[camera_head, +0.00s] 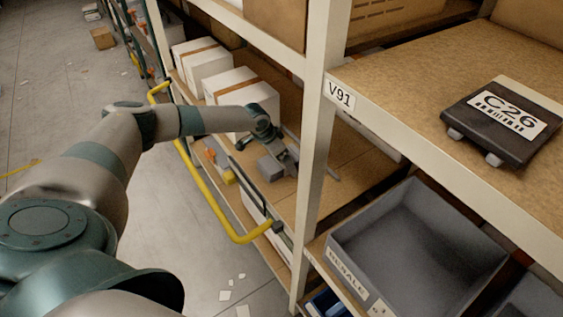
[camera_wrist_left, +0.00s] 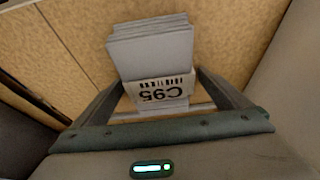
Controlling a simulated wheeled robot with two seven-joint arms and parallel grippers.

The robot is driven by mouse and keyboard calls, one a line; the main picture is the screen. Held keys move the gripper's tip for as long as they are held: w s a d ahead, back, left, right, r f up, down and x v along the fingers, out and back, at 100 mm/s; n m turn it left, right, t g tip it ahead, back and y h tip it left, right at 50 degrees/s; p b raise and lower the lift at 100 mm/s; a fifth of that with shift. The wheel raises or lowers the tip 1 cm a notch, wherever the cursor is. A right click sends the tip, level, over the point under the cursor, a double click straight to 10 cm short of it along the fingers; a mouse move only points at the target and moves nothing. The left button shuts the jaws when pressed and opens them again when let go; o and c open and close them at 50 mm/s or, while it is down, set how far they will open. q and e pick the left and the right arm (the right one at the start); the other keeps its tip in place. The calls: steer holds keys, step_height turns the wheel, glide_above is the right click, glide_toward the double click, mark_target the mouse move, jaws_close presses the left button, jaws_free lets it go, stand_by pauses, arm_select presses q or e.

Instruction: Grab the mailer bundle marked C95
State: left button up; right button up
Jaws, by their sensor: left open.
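The mailer bundle marked C95 (camera_wrist_left: 150,45) is a stack of flat grey mailers with a white label band, its lettering upside down in the left wrist view. It lies on a tan shelf board. My left gripper (camera_wrist_left: 160,80) is open, with one finger on each side of the bundle's labelled end; I cannot tell whether they touch it. In the head view my left gripper (camera_head: 305,167) is low over the middle shelf behind the upright, and I cannot clearly make out the bundle there. My right gripper is not in view.
A white upright (camera_head: 318,150) stands close right of my left gripper. White boxes (camera_head: 240,95) stand behind it on the shelf. A yellow rail (camera_head: 205,195) runs along the front. At right are a dark C26 package (camera_head: 470,135) and a grey bin (camera_head: 345,255).

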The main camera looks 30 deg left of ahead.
arm_select(q)
steer(key=c, duration=1.2)
steer(key=shift+r, duration=0.1)
steer(key=shift+r+b, duration=0.35)
steer(key=shift+r, duration=0.2)
step_height(320, 180, up, 2)
steer(key=shift+w+r+b, duration=0.1)
steer(key=shift+r+b, duration=0.1)
steer(key=shift+b, duration=0.35)
steer(key=s+d+r+b, duration=0.1)
steer(key=d+r, duration=0.1)
steer(key=d, duration=0.1)
steer(key=s+d+r+b, duration=0.1)
steer(key=s+d+r, duration=0.1)
steer(key=d+r, duration=0.1)
steer(key=s+d+r, duration=0.1)
steer(key=d+r, duration=0.1)
steer(key=d, duration=0.2)
steer(key=shift+s+d+r+b, duration=0.2)
steer(key=shift+s+d+b, duration=0.1)
steer(key=shift+d+b, duration=0.1)
